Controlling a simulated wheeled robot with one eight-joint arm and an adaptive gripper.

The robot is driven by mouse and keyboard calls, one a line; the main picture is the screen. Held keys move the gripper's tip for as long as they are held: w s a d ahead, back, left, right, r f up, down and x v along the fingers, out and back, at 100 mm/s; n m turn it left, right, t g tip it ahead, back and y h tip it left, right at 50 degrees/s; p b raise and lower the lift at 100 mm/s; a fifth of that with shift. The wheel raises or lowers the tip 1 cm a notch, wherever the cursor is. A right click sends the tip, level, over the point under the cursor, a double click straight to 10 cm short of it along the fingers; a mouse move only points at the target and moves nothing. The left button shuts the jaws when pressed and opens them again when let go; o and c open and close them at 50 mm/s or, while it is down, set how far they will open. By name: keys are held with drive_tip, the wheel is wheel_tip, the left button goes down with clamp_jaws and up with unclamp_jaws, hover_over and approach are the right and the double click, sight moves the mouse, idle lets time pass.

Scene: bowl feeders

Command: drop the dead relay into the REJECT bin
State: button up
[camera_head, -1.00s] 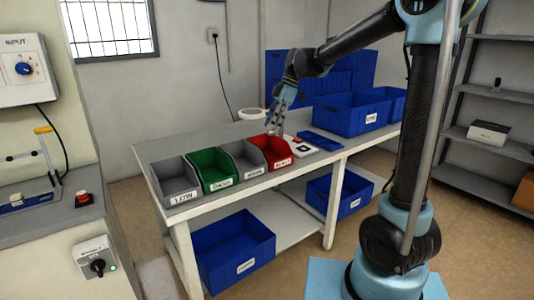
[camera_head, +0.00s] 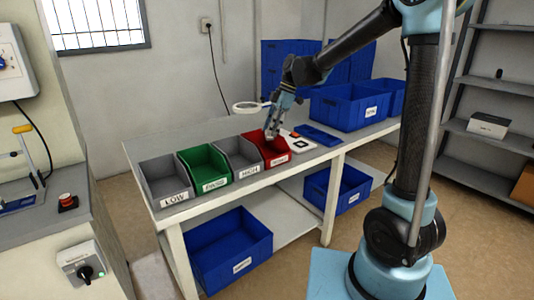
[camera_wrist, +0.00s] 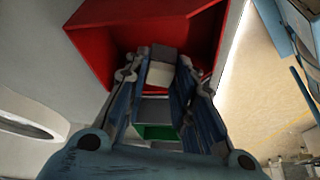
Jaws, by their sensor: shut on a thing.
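In the wrist view the relay (camera_wrist: 160,74), a small block with a pale face and a grey end, sits between the fingertips of my gripper (camera_wrist: 160,80). The red REJECT bin (camera_wrist: 95,42) lies around and beyond the fingertips there. In the head view my gripper (camera_head: 271,134) points down at the open top of the red bin (camera_head: 279,159), at the right end of the bin row. The fingers are shut on the relay. The relay is too small to make out in the head view, and its height above the bin floor cannot be told.
The grey LOW bin (camera_head: 166,181), green bin (camera_head: 205,166) and grey HIGH bin (camera_head: 240,158) stand left of the red one. A white ring-shaped object (camera_head: 247,107) is behind. A flat blue tray (camera_head: 318,135) and a blue crate (camera_head: 345,112) stand to the right.

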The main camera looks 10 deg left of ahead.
drive_tip(key=shift+f, duration=0.15)
drive_tip(key=o, duration=1.1)
drive_tip(key=shift+o, duration=0.2)
drive_tip(key=v, duration=1.2)
